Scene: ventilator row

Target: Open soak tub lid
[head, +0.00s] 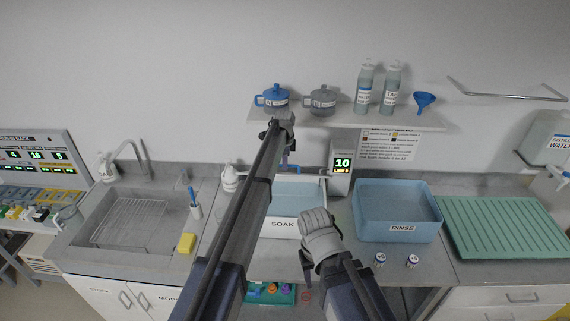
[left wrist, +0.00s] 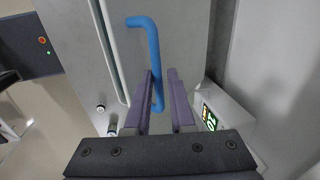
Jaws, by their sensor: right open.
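The soak tub (head: 283,224) stands mid-counter, its front labelled SOAK. Its pale blue inside shows beside my left forearm, which covers its left part. I cannot tell how far the lid is raised. A blue bar handle (head: 293,167) shows at the tub's back, by my left gripper (head: 282,135). In the left wrist view the blue handle (left wrist: 146,50) crosses a grey panel, and its end lies between the two fingers (left wrist: 163,90). I cannot tell whether they press on it. My right gripper (head: 318,218) is open and empty before the tub's front right.
A timer (head: 342,163) stands at the tub's back right. The rinse tub (head: 398,228) is to the right, with two small cylinders (head: 380,260) in front. A shelf (head: 340,118) with cups and bottles hangs above. A sink (head: 130,220) is left.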

